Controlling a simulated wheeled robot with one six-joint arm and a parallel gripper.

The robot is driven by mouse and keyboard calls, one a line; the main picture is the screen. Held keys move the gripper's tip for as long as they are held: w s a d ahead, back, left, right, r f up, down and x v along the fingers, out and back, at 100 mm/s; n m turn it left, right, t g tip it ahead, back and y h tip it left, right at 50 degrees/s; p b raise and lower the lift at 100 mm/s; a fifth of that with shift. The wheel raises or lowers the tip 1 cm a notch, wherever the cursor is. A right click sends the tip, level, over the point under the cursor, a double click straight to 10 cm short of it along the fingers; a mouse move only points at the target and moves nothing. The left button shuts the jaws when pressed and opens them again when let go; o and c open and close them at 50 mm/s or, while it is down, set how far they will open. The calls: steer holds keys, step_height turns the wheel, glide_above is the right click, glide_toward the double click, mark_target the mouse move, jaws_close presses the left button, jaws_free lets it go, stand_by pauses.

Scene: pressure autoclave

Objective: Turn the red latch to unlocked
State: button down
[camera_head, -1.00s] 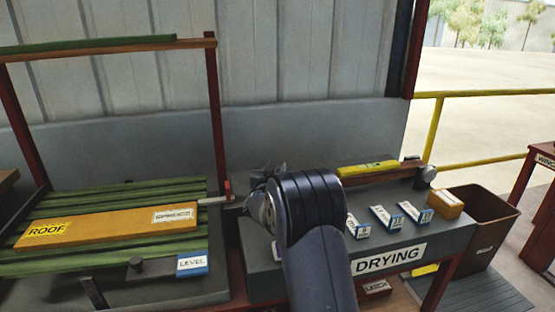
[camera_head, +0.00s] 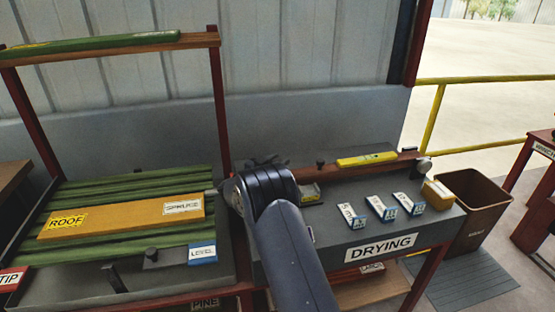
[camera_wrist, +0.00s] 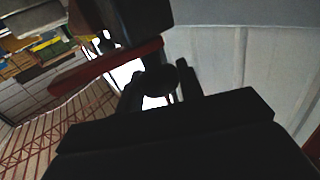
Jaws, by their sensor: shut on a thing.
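A dark red bar (camera_wrist: 105,68) runs slantwise in the wrist view and meets a black block; I cannot tell for certain that it is the red latch. My gripper (camera_wrist: 161,88) is shut on a dark round knob (camera_wrist: 160,79) beside that bar. Whether the knob belongs to the latch is unclear. In the head view my arm and wrist cover the place between the green-slatted bench (camera_head: 130,178) and the drying bench (camera_head: 335,205), so the fingertips and latch are hidden. A short grey rod (camera_head: 210,192) shows just left of my wrist.
An orange board (camera_head: 125,217) marked ROOF and SPRUCE lies on the slats. A dark red post (camera_head: 220,110) rises behind my wrist. The drying bench holds a yellow level (camera_head: 367,159) and several small labelled blocks. A brown bin (camera_head: 478,205) stands at the right.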

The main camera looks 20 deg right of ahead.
steer(key=shift+r, duration=0.1)
stand_by(0.3)
steer(key=c, duration=1)
jaws_free()
steer(key=shift+o, duration=0.2)
steer(key=v, duration=1)
steer(key=shift+a+b, duration=0.35)
steer(key=shift+b, duration=0.1)
steer(key=shift+s, duration=0.1)
